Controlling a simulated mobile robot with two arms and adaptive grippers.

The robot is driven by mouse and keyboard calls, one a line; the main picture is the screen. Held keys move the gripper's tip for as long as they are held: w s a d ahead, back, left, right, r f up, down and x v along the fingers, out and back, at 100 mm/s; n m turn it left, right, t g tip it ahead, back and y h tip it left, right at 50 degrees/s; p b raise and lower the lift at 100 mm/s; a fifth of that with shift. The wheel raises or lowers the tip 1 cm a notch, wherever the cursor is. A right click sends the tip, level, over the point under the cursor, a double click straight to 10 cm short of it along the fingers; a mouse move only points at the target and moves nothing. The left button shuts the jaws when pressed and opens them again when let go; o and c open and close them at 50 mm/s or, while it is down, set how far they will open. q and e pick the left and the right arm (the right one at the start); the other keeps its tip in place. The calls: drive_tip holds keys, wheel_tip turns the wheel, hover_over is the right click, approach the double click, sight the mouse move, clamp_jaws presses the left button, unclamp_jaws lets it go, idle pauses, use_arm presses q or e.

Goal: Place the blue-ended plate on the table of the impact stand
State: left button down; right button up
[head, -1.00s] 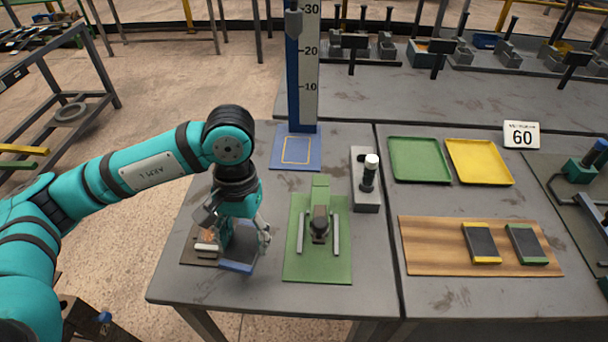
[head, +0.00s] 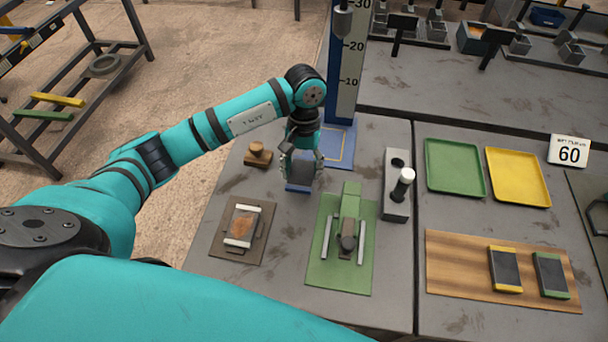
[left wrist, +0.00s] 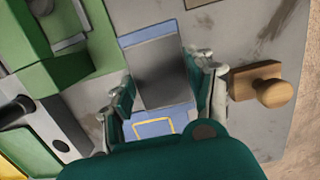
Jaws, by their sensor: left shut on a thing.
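The blue-ended plate, dark grey with a blue end, is in my left gripper (head: 303,178). In the head view only its blue end (head: 297,188) shows below the fingers. In the left wrist view the grey face of the plate (left wrist: 162,70) lies between the two fingers (left wrist: 165,92). The impact stand's table is a blue base with a yellow square outline (head: 342,148), at the foot of the scaled column (head: 347,75). My gripper is just in front of it and partly covers it. The outline also shows in the left wrist view (left wrist: 153,127). My right gripper is not in view.
A green fixture (head: 318,272) and a grey block with a white-topped post (head: 397,205) stand to the right. A wooden knob (head: 258,155) is left of the gripper. A brown fixture (head: 231,252) is nearer. Green and yellow trays and a wooden board lie at the right.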

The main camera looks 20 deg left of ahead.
sight(303, 170)
use_arm(q)
drive_tip(key=shift+w+f, duration=0.2)
drive_tip(key=shift+f, duration=0.4)
wheel_tip(303, 170, down, 3)
drive_tip(key=shift+s+r+p, duration=0.1)
drive_tip(key=shift+s+p, duration=0.05)
drive_tip(key=shift+p, duration=0.4)
drive_tip(key=shift+f+b, duration=0.3)
drive_tip(key=shift+f, duration=0.15)
drive_tip(key=shift+c, duration=2.2)
unclamp_jaws()
drive_tip(key=shift+r, duration=0.1)
